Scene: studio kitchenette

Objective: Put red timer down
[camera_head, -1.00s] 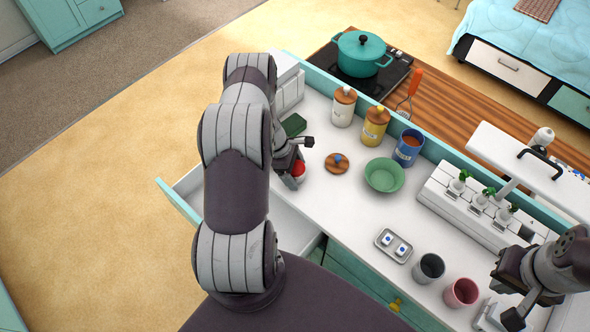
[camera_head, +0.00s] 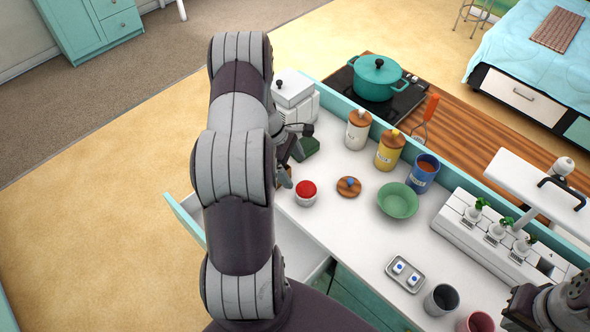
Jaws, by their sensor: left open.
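The red timer (camera_head: 306,188) has a red top and a white body. It stands upright on the white counter (camera_head: 350,231), left of the round wooden lid. My left gripper (camera_head: 291,168) is open beside the timer, up and to its left, and looks apart from it. My own left arm hides part of this gripper. My right gripper is mostly cut off at the lower right edge, where only my dark wrist shows.
A wooden lid (camera_head: 349,187), a green bowl (camera_head: 398,200) and a blue mug (camera_head: 423,173) stand right of the timer. A green sponge (camera_head: 309,146) and white canister (camera_head: 357,130) stand behind. An open drawer (camera_head: 186,217) juts out at left.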

